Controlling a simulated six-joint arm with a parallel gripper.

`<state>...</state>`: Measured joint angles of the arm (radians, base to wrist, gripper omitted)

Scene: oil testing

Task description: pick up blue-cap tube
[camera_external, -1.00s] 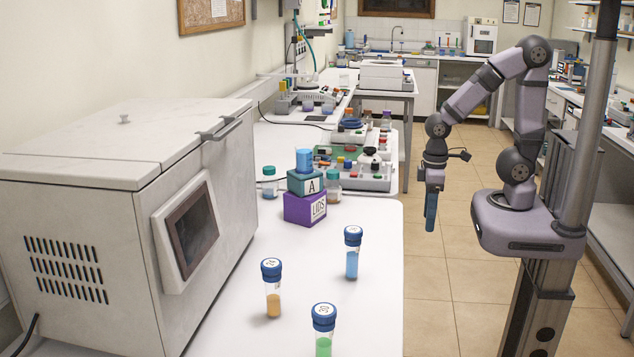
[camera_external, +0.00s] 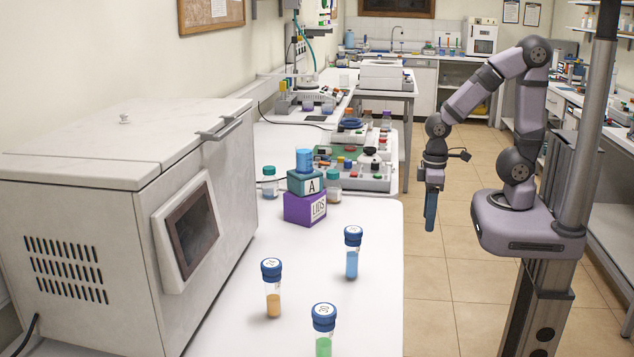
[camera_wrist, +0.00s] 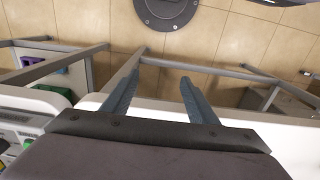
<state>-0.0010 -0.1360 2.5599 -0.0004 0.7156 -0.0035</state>
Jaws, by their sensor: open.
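Three blue-capped tubes stand upright on the white table. One blue-capped tube with blue liquid (camera_external: 352,262) is nearest my arm. Another tube with orange liquid (camera_external: 272,300) is to its left, and a tube with green liquid (camera_external: 323,345) is at the front, cut off by the lower picture edge. My gripper (camera_external: 431,212) hangs pointing down beyond the table's right edge, apart from all the tubes. In the wrist view my gripper (camera_wrist: 158,92) shows two separated fingers with nothing between them. No tube shows in the wrist view.
A large white machine (camera_external: 110,220) with a screen fills the left of the table. A purple box (camera_external: 300,208), a teal box marked A (camera_external: 300,184) and small jars stand behind the tubes. Trays of vials (camera_external: 365,165) lie farther back. The table's right front is clear.

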